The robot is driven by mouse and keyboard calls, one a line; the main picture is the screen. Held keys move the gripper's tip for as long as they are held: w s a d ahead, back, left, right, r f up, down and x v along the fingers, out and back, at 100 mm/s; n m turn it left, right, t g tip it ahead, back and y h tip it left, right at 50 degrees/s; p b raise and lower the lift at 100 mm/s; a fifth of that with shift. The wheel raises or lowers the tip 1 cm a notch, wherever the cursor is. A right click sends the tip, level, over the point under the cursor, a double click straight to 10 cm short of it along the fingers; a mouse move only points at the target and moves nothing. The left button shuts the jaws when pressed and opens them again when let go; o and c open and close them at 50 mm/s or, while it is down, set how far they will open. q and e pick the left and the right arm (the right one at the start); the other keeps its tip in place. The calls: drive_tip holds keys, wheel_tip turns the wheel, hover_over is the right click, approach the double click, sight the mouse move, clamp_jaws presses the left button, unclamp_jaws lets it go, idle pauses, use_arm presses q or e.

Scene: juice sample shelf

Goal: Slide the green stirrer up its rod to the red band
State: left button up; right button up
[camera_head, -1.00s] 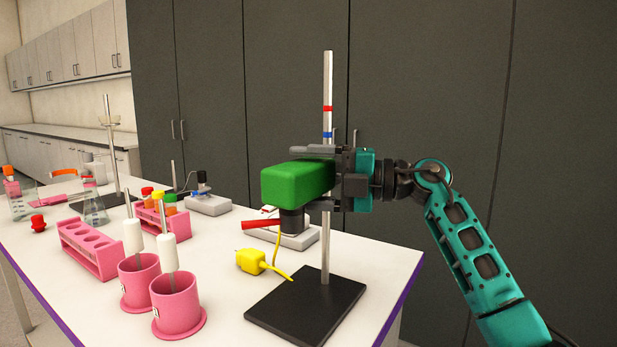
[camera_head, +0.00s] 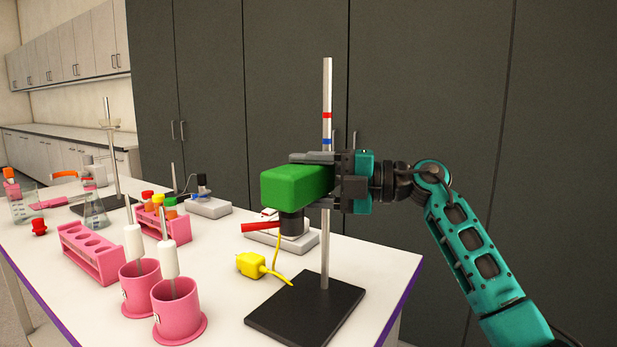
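The green stirrer (camera_head: 292,186) is a green block on the upright metal rod (camera_head: 325,255), with a dark part underneath. It sits a little below the blue band (camera_head: 326,141). The red band (camera_head: 326,115) is higher up the rod. My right gripper (camera_head: 318,180) comes in from the right, with one finger along the top of the block and the other beneath it. It appears shut on the block. The rod stands in a black base plate (camera_head: 285,318). My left gripper is out of view.
A white device (camera_head: 265,243) with a red handle and a yellow plug (camera_head: 252,265) lie behind the base. Pink cups (camera_head: 177,312) with white-handled tools and a pink rack (camera_head: 90,252) stand to the left. The rod above the stirrer is clear.

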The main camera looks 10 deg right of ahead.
drive_tip(key=shift+t, duration=0.3)
wheel_tip(320, 180, up, 8)
drive_tip(key=p, duration=0.5)
drive_tip(key=shift+d+f, duration=0.1)
drive_tip(key=shift+f, duration=0.1)
drive_tip(key=shift+r+p, duration=0.5)
drive_tip(key=shift+r, duration=0.1)
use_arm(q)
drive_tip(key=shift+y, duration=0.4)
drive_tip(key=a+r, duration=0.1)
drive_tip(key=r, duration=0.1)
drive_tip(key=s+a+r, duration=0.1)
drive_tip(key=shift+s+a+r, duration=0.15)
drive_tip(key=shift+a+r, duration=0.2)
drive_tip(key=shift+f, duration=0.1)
use_arm(e)
drive_tip(key=o, duration=1.4)
drive_tip(key=shift+f, duration=0.1)
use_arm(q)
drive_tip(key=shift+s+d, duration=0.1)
use_arm(e)
drive_tip(key=shift+f, duration=0.15)
drive_tip(key=shift+s+d, duration=0.1)
use_arm(q)
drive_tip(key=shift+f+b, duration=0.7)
drive_tip(key=shift+b, duration=0.15)
use_arm(e)
drive_tip(key=v, duration=1.2)
drive_tip(key=shift+d, duration=0.3)
